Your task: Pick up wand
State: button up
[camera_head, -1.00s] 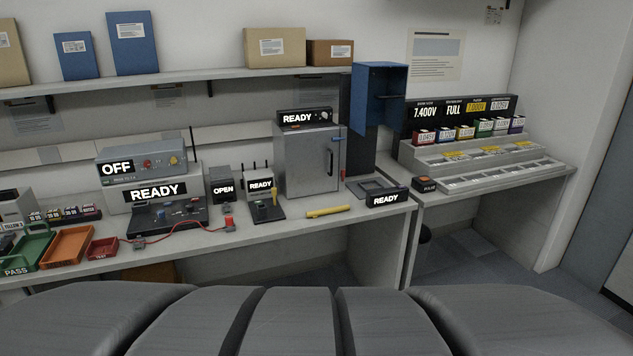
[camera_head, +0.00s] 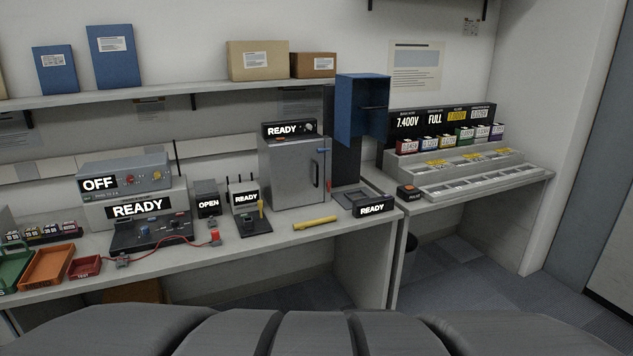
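A yellow stick-like wand (camera_head: 315,223) lies flat on the workbench (camera_head: 285,236) near its front edge. It is in front of the grey metal cabinet marked READY and left of a small black READY sign. Nothing touches the wand. A smaller yellow item (camera_head: 260,208) stands upright at the small READY device to its left; I cannot tell what it is. My gripper is not in view. Only dark grey rounded parts, probably of my own body, show along the bottom.
The grey cabinet (camera_head: 294,172) stands behind the wand. The black READY sign (camera_head: 375,208) is to its right. A red cable (camera_head: 165,243) and red and orange trays (camera_head: 47,266) lie at left. A second bench (camera_head: 440,205) holds battery racks. Floor is open at right.

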aim_at(302, 226)
jog(key=i+j, duration=0.2)
jog(key=i, duration=0.4)
jog(key=i+j+u, duration=0.1)
jog(key=i, duration=0.5)
jog(key=i+j, duration=0.2)
jog(key=i, duration=0.45)
